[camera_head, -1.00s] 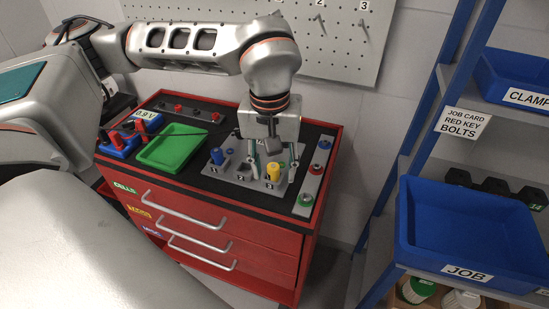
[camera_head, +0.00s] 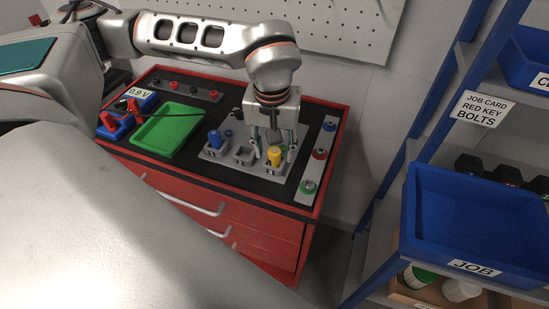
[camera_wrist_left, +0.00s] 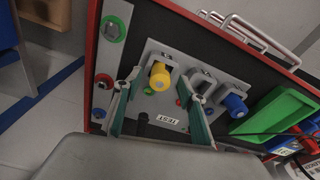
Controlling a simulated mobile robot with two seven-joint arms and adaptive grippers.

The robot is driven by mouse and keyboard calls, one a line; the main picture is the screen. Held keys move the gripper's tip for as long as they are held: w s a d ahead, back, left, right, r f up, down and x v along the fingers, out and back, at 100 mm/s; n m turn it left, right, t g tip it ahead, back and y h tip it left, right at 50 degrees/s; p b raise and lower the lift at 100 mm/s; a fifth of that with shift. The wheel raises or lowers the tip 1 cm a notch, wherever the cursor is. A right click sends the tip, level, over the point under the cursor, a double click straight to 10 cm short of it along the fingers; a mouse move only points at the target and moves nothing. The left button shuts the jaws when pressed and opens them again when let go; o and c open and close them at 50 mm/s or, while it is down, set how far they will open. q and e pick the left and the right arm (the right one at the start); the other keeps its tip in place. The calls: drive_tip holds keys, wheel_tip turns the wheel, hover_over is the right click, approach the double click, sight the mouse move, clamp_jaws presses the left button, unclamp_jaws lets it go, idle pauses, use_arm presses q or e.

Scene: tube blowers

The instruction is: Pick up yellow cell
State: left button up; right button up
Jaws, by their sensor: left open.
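The yellow cell (camera_head: 275,155) stands upright in the slot marked 3 of a grey rack (camera_head: 216,155) on the red cabinet. It also shows in the left wrist view (camera_wrist_left: 160,78). My left gripper (camera_head: 275,146) points down just behind and above the yellow cell. In the left wrist view my left gripper (camera_wrist_left: 163,84) is open, with its fingers spread to either side of the cell's line and nothing between them. I see no clear contact with the cell. My right gripper is not in view.
A blue cell (camera_head: 214,139) stands in slot 1; slot 2 (camera_head: 244,154) looks empty. A green tray (camera_head: 168,131) lies to the left. A strip with coloured round parts (camera_head: 319,160) is at the right. A blue JOB bin (camera_head: 475,215) sits on the shelf.

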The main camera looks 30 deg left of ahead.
use_arm(q)
drive_tip(key=shift+w+f, duration=0.1)
drive_tip(key=shift+f, duration=0.4)
clamp_jaws()
